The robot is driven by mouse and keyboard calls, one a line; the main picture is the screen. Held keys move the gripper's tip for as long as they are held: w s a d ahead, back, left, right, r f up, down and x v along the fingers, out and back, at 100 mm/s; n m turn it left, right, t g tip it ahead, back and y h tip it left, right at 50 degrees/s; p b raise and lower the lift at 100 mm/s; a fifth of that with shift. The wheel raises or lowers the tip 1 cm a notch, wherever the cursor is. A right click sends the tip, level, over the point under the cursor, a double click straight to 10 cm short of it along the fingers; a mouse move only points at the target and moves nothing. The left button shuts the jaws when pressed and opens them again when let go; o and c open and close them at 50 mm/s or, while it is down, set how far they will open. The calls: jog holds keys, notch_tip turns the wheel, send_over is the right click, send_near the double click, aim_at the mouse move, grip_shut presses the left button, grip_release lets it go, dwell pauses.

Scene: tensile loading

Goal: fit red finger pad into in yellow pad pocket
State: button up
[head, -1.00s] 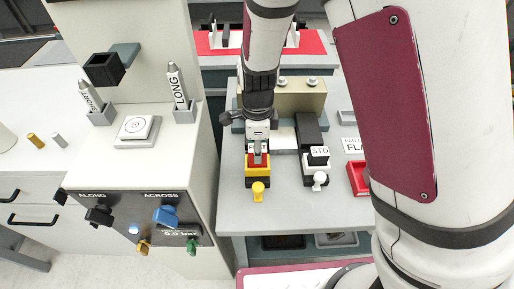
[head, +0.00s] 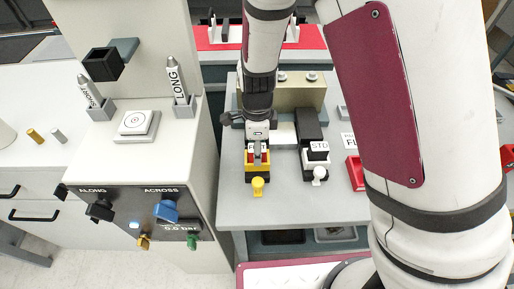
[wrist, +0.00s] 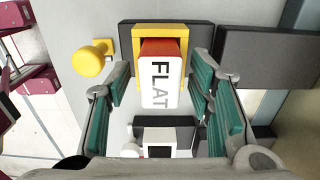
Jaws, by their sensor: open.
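The red finger pad (wrist: 161,48) has a white face lettered FLAT. In the wrist view its red end sits within the yellow pad pocket (wrist: 138,57), whose frame shows around its top and sides; how deep it sits is hidden. The yellow pocket (head: 257,178) also shows in the head view at the table's left front, with red inside it. My gripper (wrist: 160,88) is open, its teal-padded fingers on either side of the pad with gaps between. In the head view my gripper (head: 258,156) is directly above the pocket and partly covers the pad.
A yellow knob (wrist: 90,58) stands out from the pocket's front. A black block labelled STD (head: 318,147), with a white knob, stands to the right. A red tray (head: 355,172) lies farther right. The table front (head: 290,205) is clear. A grey cabinet with valves stands left.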

jog(key=s+d+r+n+t+y, duration=0.1)
jog(key=d+r+n, duration=0.15)
jog(key=r, duration=0.75)
jog(key=s+d+r+n, duration=0.2)
jog(key=d+r, duration=0.1)
jog(key=r, duration=0.7)
jog(key=s+d+r+n+t+h, duration=0.1)
jog(key=s+d+r+n+t, duration=0.3)
jog(key=s+d+r+n, duration=0.6)
jog(key=s+n, duration=0.4)
jog(key=shift+d+r+t, duration=0.3)
jog(key=shift+w+f+b, duration=0.4)
jog(key=shift+w+f, duration=0.1)
jog(key=shift+w, duration=0.1)
